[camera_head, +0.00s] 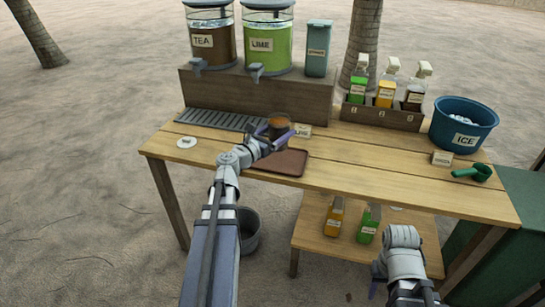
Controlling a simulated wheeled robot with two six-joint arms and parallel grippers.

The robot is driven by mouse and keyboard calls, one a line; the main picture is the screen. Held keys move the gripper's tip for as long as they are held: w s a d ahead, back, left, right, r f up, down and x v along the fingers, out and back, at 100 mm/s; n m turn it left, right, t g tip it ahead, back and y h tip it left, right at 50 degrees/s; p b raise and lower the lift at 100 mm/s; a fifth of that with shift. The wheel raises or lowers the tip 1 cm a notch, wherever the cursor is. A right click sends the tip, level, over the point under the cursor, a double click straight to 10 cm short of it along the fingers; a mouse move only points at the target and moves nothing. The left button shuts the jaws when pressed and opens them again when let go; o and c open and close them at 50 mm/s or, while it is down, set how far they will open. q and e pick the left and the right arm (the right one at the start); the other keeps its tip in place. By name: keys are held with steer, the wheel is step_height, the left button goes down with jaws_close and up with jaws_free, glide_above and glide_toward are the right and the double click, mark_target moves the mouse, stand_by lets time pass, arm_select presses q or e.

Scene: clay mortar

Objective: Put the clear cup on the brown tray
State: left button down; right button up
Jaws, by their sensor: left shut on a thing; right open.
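The clear cup (279,122) has brown contents and looks upright. My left gripper (273,137) is shut on it, with its blue fingers around the cup's side. The brown tray (290,164) lies flat on the wooden table, just in front of the cup in the picture. My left wrist and gripper cover the tray's left part. I cannot tell whether the cup touches the table or hangs above it. My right gripper (375,286) is open and low at the bottom right, away from the cup and tray; it is only partly visible.
Tea (212,45) and lime (266,45) dispensers stand on a raised box behind a drip grate (215,120). A small label card (303,130) stands beside the cup. A bottle rack (380,115), ice bucket (464,125) and green scoop (474,173) are at right. The table's front middle is clear.

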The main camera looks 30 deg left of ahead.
arm_select(q)
steer(key=w+a+r, duration=0.2)
steer(key=w+a, duration=0.2)
steer(key=a, duration=0.1)
step_height(320, 180, down, 7)
steer(key=b, duration=0.5)
steer(key=shift+s+a+b, duration=0.2)
steer(key=shift+b, duration=0.1)
arm_select(e)
step_height(320, 180, down, 5)
steer(key=shift+f, duration=0.1)
arm_select(q)
step_height(320, 180, down, 4)
steer(key=b, duration=0.3)
steer(key=shift+r+b, duration=0.2)
steer(key=shift+b, duration=0.15)
arm_select(e)
step_height(320, 180, down, 3)
steer(key=shift+f, duration=0.2)
arm_select(q)
steer(key=shift+f, duration=0.2)
jaws_free()
arm_select(e)
steer(key=shift+f, duration=0.15)
arm_select(q)
steer(key=shift+r, duration=0.1)
